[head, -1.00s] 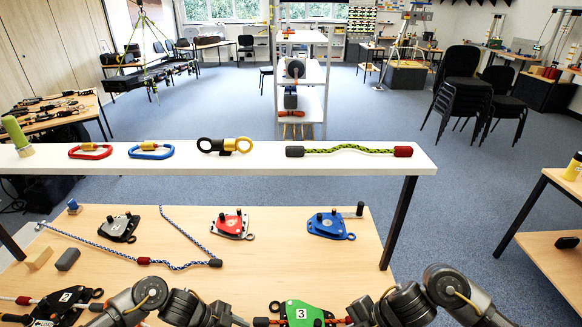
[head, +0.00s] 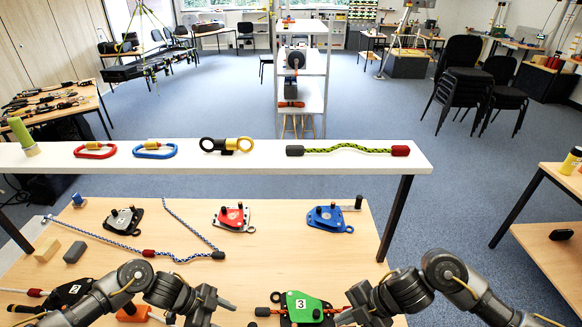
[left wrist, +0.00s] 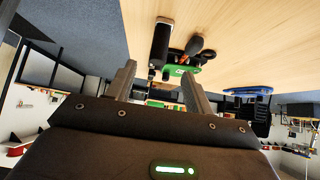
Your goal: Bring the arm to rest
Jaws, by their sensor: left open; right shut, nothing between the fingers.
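My left gripper (head: 212,303) is open, above the front of the wooden table (head: 290,265); nothing shows between its fingers. In the left wrist view its two fingers (left wrist: 160,88) stand apart, with the green device beyond them. My right gripper (head: 350,314) is shut and empty, close to the right side of the green device marked 3 (head: 303,308), which has a rope running through it. I cannot tell whether it touches the rope. Both forearms reach in over the front edge of the table.
A blue-white rope (head: 120,242), a grey device (head: 122,221), a red device (head: 233,217) and a blue device (head: 329,219) lie on the table. Device 2 (head: 68,294) is partly behind my left arm. A white shelf (head: 225,160) with carabiners crosses behind.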

